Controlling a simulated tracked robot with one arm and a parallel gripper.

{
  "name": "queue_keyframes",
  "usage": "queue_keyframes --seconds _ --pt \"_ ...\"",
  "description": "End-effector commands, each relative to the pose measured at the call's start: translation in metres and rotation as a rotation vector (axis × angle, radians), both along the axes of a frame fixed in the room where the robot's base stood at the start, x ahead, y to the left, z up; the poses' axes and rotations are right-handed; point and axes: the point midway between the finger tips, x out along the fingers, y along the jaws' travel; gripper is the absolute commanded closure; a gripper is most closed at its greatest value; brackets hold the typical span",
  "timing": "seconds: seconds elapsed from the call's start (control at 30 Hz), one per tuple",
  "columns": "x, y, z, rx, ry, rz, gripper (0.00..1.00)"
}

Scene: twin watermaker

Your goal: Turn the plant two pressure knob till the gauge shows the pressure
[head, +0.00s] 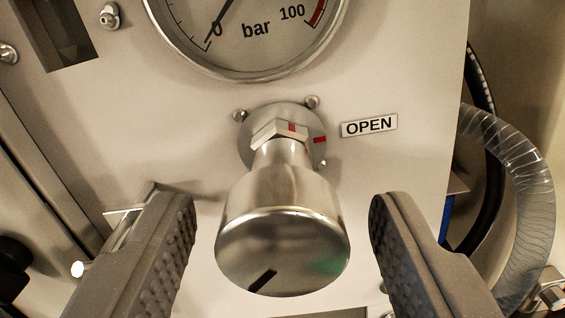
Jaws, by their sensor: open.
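The metal pressure knob (282,230) stands out from the panel below the gauge, with a black mark low on its face, left of centre. A red mark shows on its hex collar and another on the flange behind it. The gauge (246,38) is cut off at the top; it reads "bar", with 0 and 100 visible, and its needle points down-left near 0. My gripper (283,225) is open, with one dark ribbed finger on each side of the knob. Gaps show between both fingers and the knob, so neither appears to touch it.
An "OPEN" label (369,125) is to the right of the knob's flange. A clear ribbed hose (528,190) and a black hose run along the right edge. A metal lever-like part (130,225) sits behind the left finger. A dark slot (55,30) is at upper left.

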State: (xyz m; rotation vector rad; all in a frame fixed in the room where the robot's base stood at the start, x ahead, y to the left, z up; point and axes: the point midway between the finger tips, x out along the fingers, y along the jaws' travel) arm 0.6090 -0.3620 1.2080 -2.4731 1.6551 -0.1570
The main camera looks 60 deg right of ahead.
Motion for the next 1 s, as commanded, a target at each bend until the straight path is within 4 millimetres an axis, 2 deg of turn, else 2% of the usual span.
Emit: queue_keyframes --seconds 0.13,0.47,0.5,0.63,0.67,1.0 --pt "0.0033 -0.0089 0.0012 -0.002 -0.001 0.0 0.47" --pt "0.0047 -0.0111 0.001 -0.002 -0.002 0.001 0.47" --pt "0.0047 -0.0111 0.001 -0.002 -0.002 0.001 0.52" --pt "0.0047 -0.011 0.0011 -0.002 -0.002 0.001 0.89" --pt "0.0048 -0.011 0.001 -0.002 -0.002 0.001 0.92" --pt "0.005 -0.0108 -0.0014 0.014 -0.036 0.001 0.92"
